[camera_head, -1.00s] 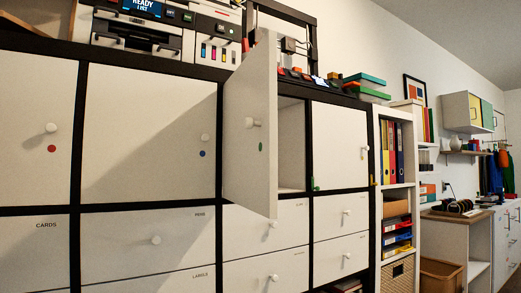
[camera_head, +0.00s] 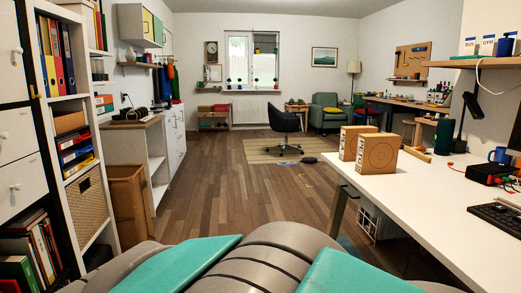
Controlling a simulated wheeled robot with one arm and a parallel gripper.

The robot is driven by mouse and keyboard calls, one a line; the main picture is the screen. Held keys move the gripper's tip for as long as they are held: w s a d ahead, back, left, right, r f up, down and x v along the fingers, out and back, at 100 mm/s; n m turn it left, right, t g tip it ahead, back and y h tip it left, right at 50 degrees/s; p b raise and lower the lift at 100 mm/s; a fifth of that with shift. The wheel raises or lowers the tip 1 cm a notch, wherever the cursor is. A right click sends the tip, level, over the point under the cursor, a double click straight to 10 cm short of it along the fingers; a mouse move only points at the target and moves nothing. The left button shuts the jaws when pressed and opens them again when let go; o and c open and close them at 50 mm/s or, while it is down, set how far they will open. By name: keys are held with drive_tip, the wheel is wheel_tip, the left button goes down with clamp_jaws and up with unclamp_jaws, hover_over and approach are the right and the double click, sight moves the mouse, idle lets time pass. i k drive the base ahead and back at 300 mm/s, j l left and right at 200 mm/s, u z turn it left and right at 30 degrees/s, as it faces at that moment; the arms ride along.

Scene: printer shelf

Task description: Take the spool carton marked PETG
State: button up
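Two brown spool cartons stand upright side by side on the white desk at the right. The nearer carton (camera_head: 378,151) has a round spool outline on its front and dark lettering running up its narrow left side; the lettering seems to start with PE, but I cannot read it surely. The farther carton (camera_head: 349,143) is partly hidden behind it, and its marking is too small to read. My gripper is not in view; grey and teal parts of my own body fill the bottom edge.
A shelf unit (camera_head: 88,170) and a brown bin (camera_head: 128,205) stand on the left. The wooden floor (camera_head: 215,190) between is clear. An office chair (camera_head: 284,122) stands farther back.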

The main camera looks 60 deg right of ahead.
sight(377, 154)
drive_tip(key=z, duration=2.85)
drive_tip(key=i+j, duration=0.1)
drive_tip(key=i, duration=0.5)
drive_tip(key=i+j, duration=0.1)
drive_tip(key=i, duration=0.45)
drive_tip(key=j+z, duration=0.1)
